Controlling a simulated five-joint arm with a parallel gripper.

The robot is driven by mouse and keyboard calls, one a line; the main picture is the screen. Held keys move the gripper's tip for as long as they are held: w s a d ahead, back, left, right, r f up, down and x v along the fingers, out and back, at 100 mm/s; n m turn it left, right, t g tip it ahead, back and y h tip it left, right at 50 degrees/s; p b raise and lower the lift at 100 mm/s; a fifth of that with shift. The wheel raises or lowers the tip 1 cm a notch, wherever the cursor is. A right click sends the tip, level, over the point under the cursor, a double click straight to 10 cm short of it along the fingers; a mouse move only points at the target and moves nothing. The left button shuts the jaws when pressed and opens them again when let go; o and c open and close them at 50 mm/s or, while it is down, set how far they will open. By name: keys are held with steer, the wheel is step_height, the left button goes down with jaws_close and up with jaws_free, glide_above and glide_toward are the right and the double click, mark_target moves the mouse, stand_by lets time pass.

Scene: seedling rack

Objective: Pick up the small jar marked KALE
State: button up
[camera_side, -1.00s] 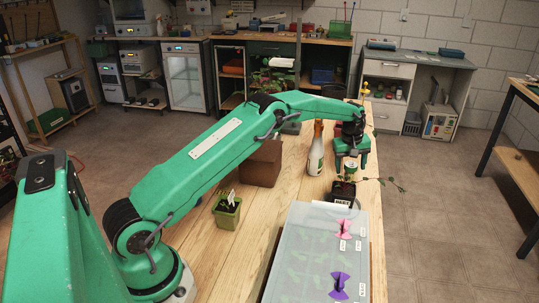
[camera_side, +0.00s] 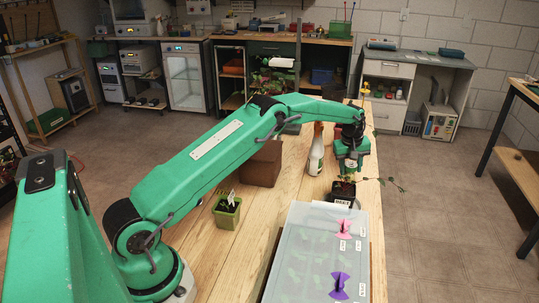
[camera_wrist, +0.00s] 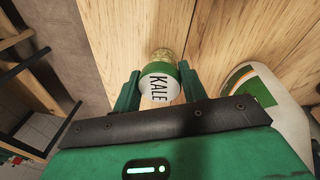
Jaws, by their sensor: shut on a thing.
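The small KALE jar (camera_wrist: 159,84) has a white top with black lettering, a green band and a clear body, seen in the wrist view. My gripper (camera_wrist: 162,82) has one finger on each side of it and is shut on it. In the side view my gripper (camera_side: 350,165) is at the far right part of the wooden bench, behind a black pot. The jar is mostly hidden by the fingers there. I cannot tell whether its base is clear of the bench.
A white bottle (camera_side: 316,152) stands just left of my gripper. The black pot (camera_side: 342,190) with a trailing plant is close in front. A lidded clear tray (camera_side: 300,240) with pink and purple clips, a green pot (camera_side: 227,213) and a brown box (camera_side: 262,165) are nearby.

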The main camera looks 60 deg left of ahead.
mark_target(353, 165)
steer(key=shift+r, duration=0.1)
steer(key=shift+r, duration=0.45)
steer(key=r, duration=0.3)
steer(key=shift+s+d+r, duration=0.1)
steer(key=shift+d+r, duration=0.1)
steer(key=shift+d, duration=0.05)
steer(key=s+d+r, duration=0.4)
steer(key=d+r, duration=0.2)
steer(key=d, duration=0.4)
steer(key=shift+d+r, duration=0.2)
steer(key=shift+r, duration=0.05)
steer(key=shift+a, duration=0.1)
